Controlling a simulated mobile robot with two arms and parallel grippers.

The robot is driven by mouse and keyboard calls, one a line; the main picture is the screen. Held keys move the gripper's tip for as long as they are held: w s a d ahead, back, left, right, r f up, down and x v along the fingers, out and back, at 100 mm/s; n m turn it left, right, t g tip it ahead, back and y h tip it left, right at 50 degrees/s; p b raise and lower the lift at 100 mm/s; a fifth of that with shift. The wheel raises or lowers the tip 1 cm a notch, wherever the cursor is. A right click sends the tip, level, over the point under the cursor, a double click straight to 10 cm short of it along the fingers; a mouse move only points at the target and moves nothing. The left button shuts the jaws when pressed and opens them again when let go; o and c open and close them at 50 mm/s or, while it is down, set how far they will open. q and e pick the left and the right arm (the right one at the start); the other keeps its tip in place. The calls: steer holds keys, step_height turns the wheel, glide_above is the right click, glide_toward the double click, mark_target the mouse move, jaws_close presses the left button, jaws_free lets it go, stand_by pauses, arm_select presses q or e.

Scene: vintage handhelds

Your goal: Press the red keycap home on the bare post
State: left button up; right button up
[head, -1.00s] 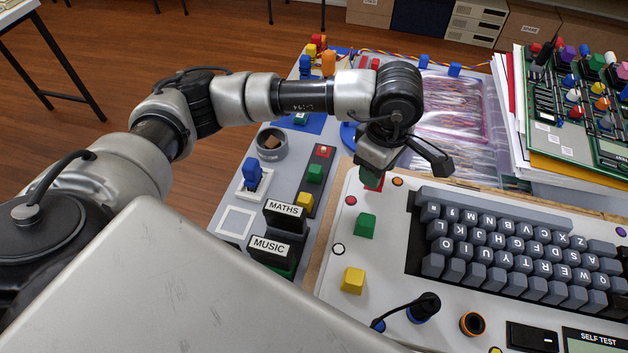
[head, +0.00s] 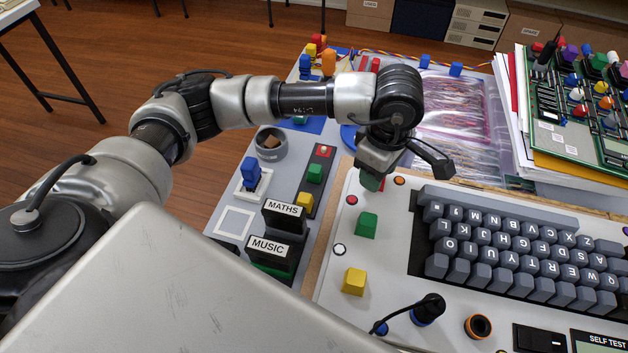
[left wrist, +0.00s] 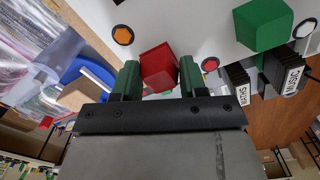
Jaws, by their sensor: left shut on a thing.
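The red keycap (left wrist: 158,68) sits between the green finger pads of my left gripper (left wrist: 159,78) in the left wrist view. My left gripper (head: 371,183) is shut on it, low over the far left part of the pale keyboard panel (head: 388,230). In the head view the fingers hide nearly all of the keycap. The bare post does not show; the keycap and gripper cover that part of the panel. I cannot tell whether the keycap touches a post. My right gripper is not in view.
A green keycap (head: 366,225) and a yellow keycap (head: 354,282) stand on the panel nearer me. The dark keyboard (head: 510,245) lies to the right. Labelled MATHS (head: 284,210) and MUSIC (head: 269,247) blocks stand to the left.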

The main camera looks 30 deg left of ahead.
arm_select(q)
steer(key=shift+f, duration=0.35)
steer(key=o, duration=1.3)
steer(key=shift+c, duration=0.2)
steer(key=shift+r, duration=0.1)
steer(key=shift+c, duration=1.4)
steer(key=shift+r+p, duration=1.3)
steer(key=shift+r, duration=2.25)
steer(key=shift+s+f, duration=0.1)
steer(key=shift+f, duration=0.05)
